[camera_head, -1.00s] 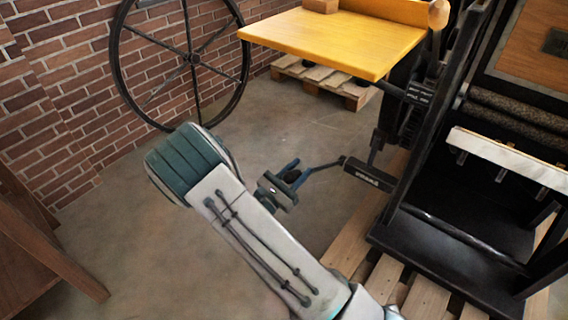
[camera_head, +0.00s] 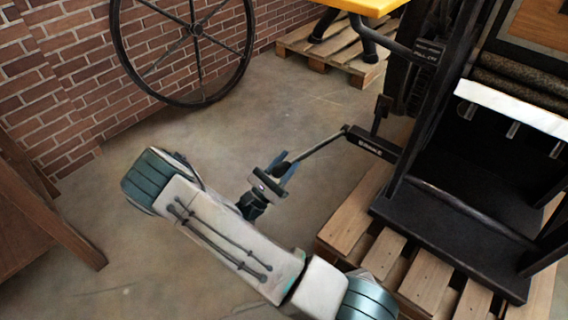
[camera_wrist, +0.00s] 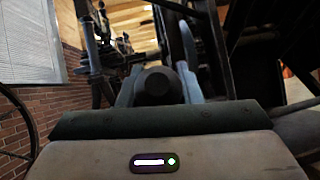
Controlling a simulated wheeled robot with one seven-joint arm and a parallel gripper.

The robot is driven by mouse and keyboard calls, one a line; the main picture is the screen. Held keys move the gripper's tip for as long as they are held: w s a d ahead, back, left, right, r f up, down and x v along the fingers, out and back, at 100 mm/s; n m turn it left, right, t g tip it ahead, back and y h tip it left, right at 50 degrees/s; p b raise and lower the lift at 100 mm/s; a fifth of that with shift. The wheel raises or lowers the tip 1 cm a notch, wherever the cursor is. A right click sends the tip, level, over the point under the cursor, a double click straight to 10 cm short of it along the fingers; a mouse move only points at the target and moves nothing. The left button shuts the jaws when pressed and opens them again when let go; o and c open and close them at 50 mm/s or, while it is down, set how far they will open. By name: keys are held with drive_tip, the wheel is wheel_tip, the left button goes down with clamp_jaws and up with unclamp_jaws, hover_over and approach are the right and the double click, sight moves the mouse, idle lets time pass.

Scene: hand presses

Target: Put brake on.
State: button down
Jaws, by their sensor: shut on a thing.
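The brake lever (camera_head: 320,146) is a thin dark rod. It runs from a black box labelled "BRAKE" (camera_head: 372,144) on the press's left side, out to the left and downward. My gripper (camera_head: 281,171) is closed around the lever's dark knob (camera_head: 283,168) at its free end. The wrist view shows the round knob (camera_wrist: 157,88) between the two blue-grey fingers of my gripper (camera_wrist: 157,90). The rod behind the knob is mostly hidden there.
The black press (camera_head: 450,220) stands on a wooden pallet (camera_head: 345,225) at right. A yellow table (camera_head: 365,6) is above a second pallet (camera_head: 330,45) at the back. A large spoked wheel (camera_head: 195,30) stands by the brick wall. The floor between is clear.

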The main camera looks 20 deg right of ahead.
drive_tip(key=shift+s+f, duration=0.1)
drive_tip(key=shift+f, duration=0.3)
drive_tip(key=c, duration=1.1)
unclamp_jaws()
drive_tip(key=shift+c, duration=0.2)
drive_tip(key=shift+o, duration=0.6)
drive_tip(key=shift+r, duration=0.1)
drive_tip(key=shift+a, duration=0.1)
drive_tip(key=p+v, duration=0.2)
drive_tip(key=v, duration=1.1)
drive_tip(key=shift+s+a+f+p, duration=0.15)
drive_tip(key=shift+a+f+p, duration=0.1)
drive_tip(key=shift+p, duration=0.05)
